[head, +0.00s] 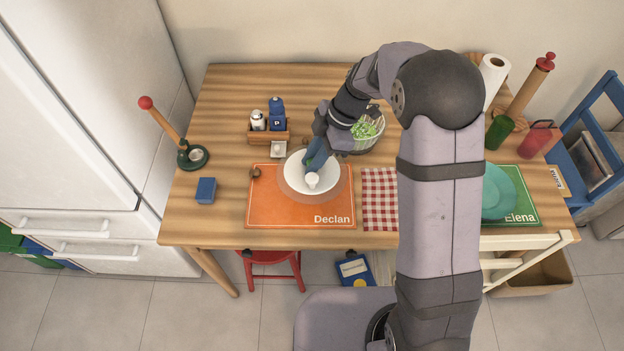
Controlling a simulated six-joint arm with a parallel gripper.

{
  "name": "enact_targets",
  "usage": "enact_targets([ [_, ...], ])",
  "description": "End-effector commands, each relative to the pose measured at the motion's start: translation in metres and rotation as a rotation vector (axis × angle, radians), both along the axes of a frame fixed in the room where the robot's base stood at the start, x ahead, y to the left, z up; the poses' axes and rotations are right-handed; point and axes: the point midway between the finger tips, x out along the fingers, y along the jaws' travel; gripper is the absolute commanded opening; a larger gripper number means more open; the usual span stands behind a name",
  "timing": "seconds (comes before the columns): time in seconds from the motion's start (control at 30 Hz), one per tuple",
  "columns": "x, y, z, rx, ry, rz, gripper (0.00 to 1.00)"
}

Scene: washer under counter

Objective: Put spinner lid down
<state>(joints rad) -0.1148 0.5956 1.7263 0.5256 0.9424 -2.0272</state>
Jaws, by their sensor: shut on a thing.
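The spinner lid (327,183) is a white disc with a clear rim and a pale knob, over the orange Declan placemat (270,207). My gripper (314,169) reaches down from the upper right and is shut on the lid near its knob. My gripper and wrist cover the lid's upper right part. I cannot tell whether the lid touches the mat or hangs just above it. The spinner bowl (374,143) with green leaves stands to the upper right, partly behind my arm.
A wooden caddy (268,138) with shakers and a small white dish (278,149) stand behind the mat. A red checked napkin (378,190) lies right of it. A blue box (206,190) and red-topped stand (192,157) are left. My arm hides much of the table's right side.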

Motion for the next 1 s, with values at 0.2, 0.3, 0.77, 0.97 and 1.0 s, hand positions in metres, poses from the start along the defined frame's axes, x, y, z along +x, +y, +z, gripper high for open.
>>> enact_targets([
  [0.2,0.000,0.000,-0.029,0.000,0.002,-0.001,0.00],
  [0.3,0.001,0.000,-0.035,0.000,0.000,-0.002,0.00],
  [0.77,0.000,0.000,-0.068,0.000,0.002,-0.004,0.00],
  [0.97,0.001,0.000,-0.073,0.000,-0.002,-0.002,0.00],
  [1.0,0.001,0.000,-0.073,0.000,-0.002,-0.002,0.00],
])
